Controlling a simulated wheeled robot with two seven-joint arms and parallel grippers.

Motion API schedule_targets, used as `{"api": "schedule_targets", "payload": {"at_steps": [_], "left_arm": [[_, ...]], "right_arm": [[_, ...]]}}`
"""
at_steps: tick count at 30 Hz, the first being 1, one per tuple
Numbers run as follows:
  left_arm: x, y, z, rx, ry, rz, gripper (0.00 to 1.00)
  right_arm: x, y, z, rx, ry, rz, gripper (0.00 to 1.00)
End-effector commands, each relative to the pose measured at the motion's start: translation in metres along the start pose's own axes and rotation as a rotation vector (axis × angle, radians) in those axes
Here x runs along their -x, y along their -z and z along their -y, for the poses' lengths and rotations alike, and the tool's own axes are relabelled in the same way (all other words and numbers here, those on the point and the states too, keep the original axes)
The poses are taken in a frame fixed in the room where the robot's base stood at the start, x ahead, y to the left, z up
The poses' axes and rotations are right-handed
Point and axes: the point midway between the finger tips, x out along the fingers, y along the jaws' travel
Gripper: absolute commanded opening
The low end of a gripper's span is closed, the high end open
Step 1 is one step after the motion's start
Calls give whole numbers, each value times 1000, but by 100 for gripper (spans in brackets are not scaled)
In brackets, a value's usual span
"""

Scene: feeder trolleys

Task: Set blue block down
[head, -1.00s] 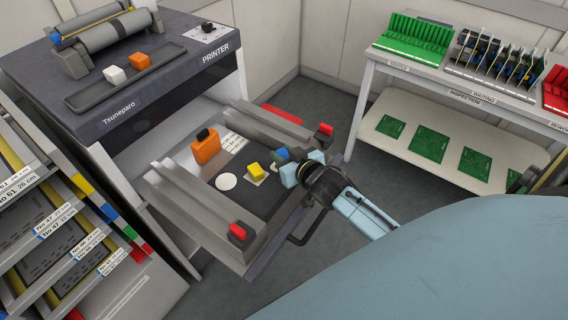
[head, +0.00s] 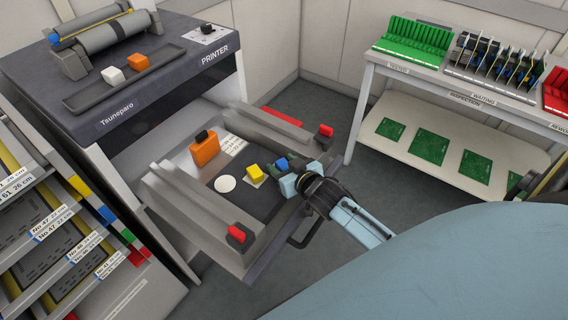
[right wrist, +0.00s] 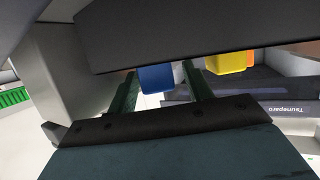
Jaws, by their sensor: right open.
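The blue block (head: 281,163) is at the right end of the trolley's dark tray, just beyond my right gripper (head: 283,172) in the head view. In the right wrist view the blue block (right wrist: 157,77) shows between the two green fingers, and the right gripper (right wrist: 160,85) is open. I cannot tell whether the block touches a finger. The yellow block (head: 254,171) sits on a pale square to its left; it also shows in the right wrist view (right wrist: 226,62). My left gripper is not in view.
The trolley (head: 190,213) has raised grey rails with red knobs. An orange block with a black knob (head: 205,149) and a white disc (head: 225,184) are on its tray. The printer (head: 110,90) stands behind. A white bench (head: 450,105) with racks stands at right.

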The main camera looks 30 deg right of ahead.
Motion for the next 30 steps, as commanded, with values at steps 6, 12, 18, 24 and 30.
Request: {"api": "schedule_targets", "payload": {"at_steps": [6, 12, 18, 24, 30], "left_arm": [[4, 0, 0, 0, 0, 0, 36], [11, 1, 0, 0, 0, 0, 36], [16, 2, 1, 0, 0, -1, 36], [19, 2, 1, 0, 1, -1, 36], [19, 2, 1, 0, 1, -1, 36]], "right_arm": [[11, 2, 0, 0, 0, 1, 51], [49, 2, 0, -2, 0, 3, 51], [88, 3, 0, -1, 0, 2, 51], [113, 2, 0, -1, -1, 2, 51], [121, 3, 0, 0, -1, 0, 51]]}}
